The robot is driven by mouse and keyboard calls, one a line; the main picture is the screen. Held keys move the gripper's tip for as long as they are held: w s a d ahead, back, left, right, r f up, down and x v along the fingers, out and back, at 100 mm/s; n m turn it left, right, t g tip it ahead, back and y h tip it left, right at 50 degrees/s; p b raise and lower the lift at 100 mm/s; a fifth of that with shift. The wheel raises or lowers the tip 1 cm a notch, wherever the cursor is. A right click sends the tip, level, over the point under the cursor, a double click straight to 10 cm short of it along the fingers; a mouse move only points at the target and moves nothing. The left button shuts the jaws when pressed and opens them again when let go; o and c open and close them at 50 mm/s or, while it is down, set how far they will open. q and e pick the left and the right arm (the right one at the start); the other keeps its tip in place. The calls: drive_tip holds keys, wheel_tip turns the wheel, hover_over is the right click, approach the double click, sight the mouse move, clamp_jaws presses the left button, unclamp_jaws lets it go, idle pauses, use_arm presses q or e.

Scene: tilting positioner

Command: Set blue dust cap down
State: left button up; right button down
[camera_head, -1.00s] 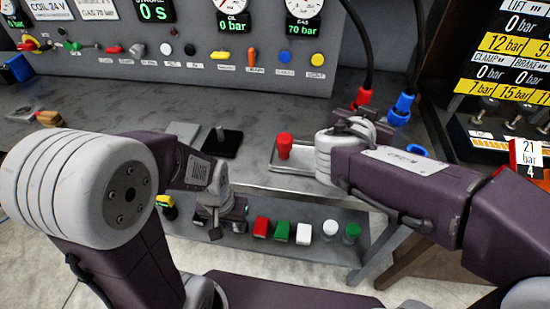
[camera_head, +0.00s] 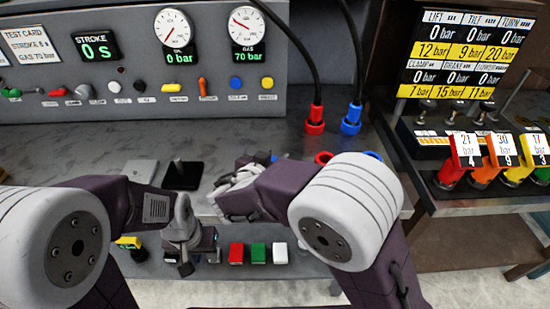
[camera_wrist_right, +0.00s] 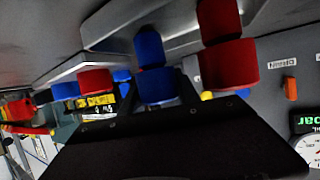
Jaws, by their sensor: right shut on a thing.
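The blue dust cap (camera_wrist_right: 157,80) is between the fingers of my right gripper (camera_wrist_right: 158,95), which is shut on it. A red cap (camera_wrist_right: 226,62) stands close beside the blue one in the right wrist view. I cannot tell whether the blue cap touches the tray. My left gripper (camera_head: 185,264) hangs at the bench's front edge; its fingers are too unclear to judge.
Red (camera_head: 315,120) and blue (camera_head: 351,119) hose connectors stand behind, with a red ring (camera_head: 323,158) and a blue ring (camera_head: 371,155) nearer. Red, green and white blocks (camera_head: 258,253) sit on a lower shelf.

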drive_tip(key=shift+f, duration=0.1)
drive_tip(key=shift+f+b, duration=0.2)
drive_tip(key=shift+b, duration=0.1)
drive_tip(key=c, duration=1.2)
unclamp_jaws()
drive_tip(key=shift+o, duration=0.2)
drive_tip(key=shift+r, duration=0.15)
